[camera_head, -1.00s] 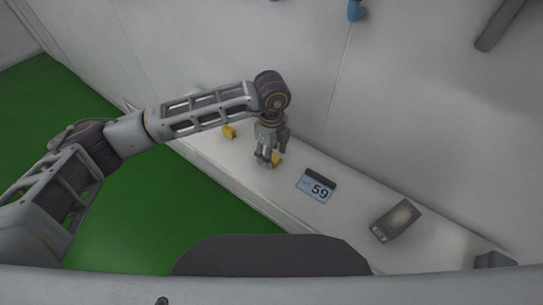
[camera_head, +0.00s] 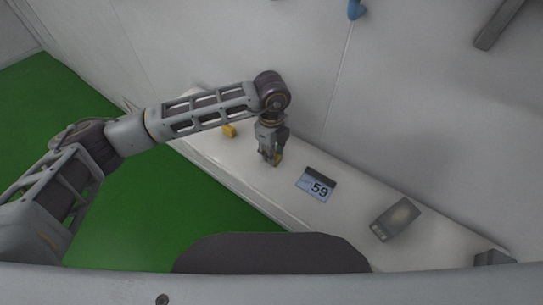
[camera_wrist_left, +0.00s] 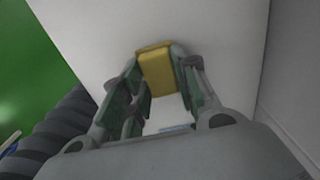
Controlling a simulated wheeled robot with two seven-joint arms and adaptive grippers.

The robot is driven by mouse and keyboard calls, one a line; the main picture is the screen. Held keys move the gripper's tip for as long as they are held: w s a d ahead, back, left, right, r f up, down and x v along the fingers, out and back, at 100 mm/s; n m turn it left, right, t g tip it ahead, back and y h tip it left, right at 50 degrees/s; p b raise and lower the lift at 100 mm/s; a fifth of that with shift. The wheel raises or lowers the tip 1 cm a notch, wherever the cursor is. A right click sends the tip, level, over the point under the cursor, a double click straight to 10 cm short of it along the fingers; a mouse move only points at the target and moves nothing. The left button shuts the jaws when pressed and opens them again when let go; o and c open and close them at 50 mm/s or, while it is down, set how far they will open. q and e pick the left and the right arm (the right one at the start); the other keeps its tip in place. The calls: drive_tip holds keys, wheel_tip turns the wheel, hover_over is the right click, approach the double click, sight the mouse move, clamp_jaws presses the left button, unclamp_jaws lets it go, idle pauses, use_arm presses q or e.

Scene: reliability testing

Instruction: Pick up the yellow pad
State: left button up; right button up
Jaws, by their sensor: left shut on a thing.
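The yellow pad (camera_wrist_left: 156,70) is a small yellow block between the fingertips of my left gripper (camera_wrist_left: 155,85) in the left wrist view. In the head view my left gripper (camera_head: 272,160) points down at the white shelf, and a bit of the yellow pad (camera_head: 279,159) shows beside its fingertips. The gripper is shut on the pad. I cannot tell whether the pad still touches the shelf. A second yellow piece (camera_head: 229,131) lies on the shelf to the left, partly behind my arm. My right gripper is not in view.
The white shelf (camera_head: 345,228) runs along a light wall. A blue display marked 59 (camera_head: 316,185) lies just right of my left gripper. A grey device (camera_head: 396,219) stands further right, with a dark object (camera_head: 493,259) beyond it. Green floor (camera_head: 150,215) lies in front.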

use_arm(q)
drive_tip(key=shift+r, duration=0.1)
wheel_tip(320, 180, up, 10)
drive_tip(key=b, duration=0.2)
idle(0.6)
drive_tip(key=o, duration=0.4)
drive_tip(key=c, duration=0.4)
drive_tip(key=shift+w, duration=0.1)
